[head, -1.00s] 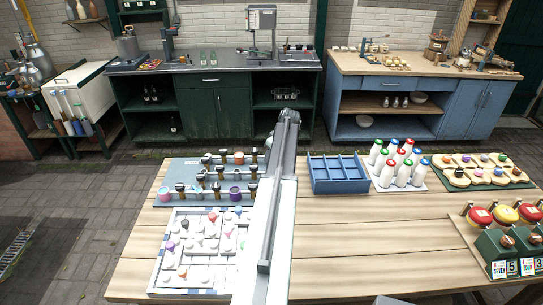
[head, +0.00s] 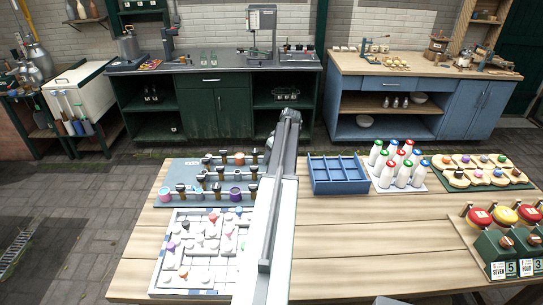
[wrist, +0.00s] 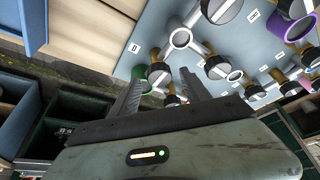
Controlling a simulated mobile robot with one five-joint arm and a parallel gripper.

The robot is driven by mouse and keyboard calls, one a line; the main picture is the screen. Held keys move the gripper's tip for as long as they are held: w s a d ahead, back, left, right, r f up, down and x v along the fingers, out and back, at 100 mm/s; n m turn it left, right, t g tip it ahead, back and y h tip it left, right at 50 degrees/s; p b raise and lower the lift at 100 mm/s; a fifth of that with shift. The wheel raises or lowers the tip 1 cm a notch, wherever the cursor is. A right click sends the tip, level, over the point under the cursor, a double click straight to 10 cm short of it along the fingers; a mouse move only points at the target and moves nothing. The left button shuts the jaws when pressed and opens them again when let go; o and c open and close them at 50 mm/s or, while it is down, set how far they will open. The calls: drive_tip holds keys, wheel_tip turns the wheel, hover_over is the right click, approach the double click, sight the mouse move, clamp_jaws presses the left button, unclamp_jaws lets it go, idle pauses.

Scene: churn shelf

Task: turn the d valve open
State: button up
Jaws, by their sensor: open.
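The grey-blue valve board (head: 173,172) lies on the wooden table, with several black-knobbed valves on brass and white pipes. In the wrist view, a small label reading D (wrist: 134,47) is on the board (wrist: 163,20). A green-ringed fitting (wrist: 158,74) sits nearest to it, with dark knobs beside it, partly hidden by my fingers. My gripper (wrist: 160,84) is open, its two fingers around the area by the green fitting. I cannot tell whether they touch anything. In the head view my arm hides this end of the board.
A tray of small white pieces (head: 163,284) lies in front of the valve board. A blue divided crate (head: 338,187) stands right of my arm, then white bottles (head: 402,175) with coloured caps. The table (head: 370,245) is clear at its front middle.

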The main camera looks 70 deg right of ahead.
drive_tip(key=p+v, duration=0.5)
drive_tip(key=v, duration=0.2)
drive_tip(key=shift+p, duration=0.35)
